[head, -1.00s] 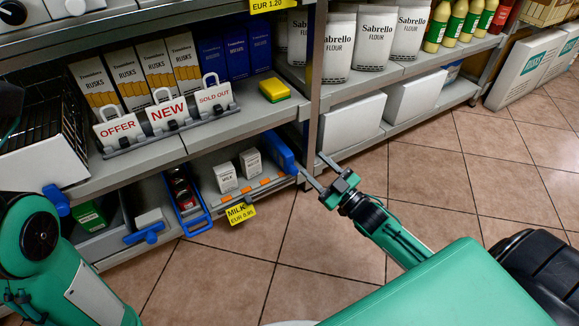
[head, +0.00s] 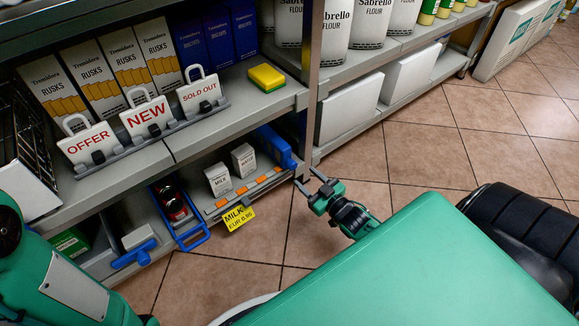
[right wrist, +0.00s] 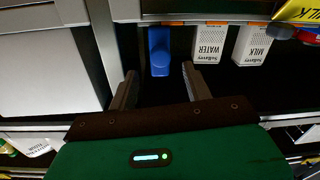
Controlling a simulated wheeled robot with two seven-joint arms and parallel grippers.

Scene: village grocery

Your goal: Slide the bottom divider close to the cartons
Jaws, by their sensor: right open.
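The blue bottom divider (head: 275,147) stands on the bottom shelf, right of two small white cartons. The milk carton (head: 218,180) and the water carton (head: 243,160) stand upright on the shelf, with a gap between the water carton and the divider. My right gripper (head: 307,178) is open and empty, just in front of the shelf near the divider's front end. In the right wrist view the divider's blue end (right wrist: 159,52) shows ahead, between the lines of the spread fingers (right wrist: 158,90) and apart from them. My left gripper is out of view.
A yellow milk price tag (head: 238,217) hangs on the bottom shelf edge. Left of the cartons are a blue frame (head: 190,228) and another blue divider (head: 135,254). A shelf post (head: 308,90) rises right of the divider. The tiled floor (head: 430,150) is clear.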

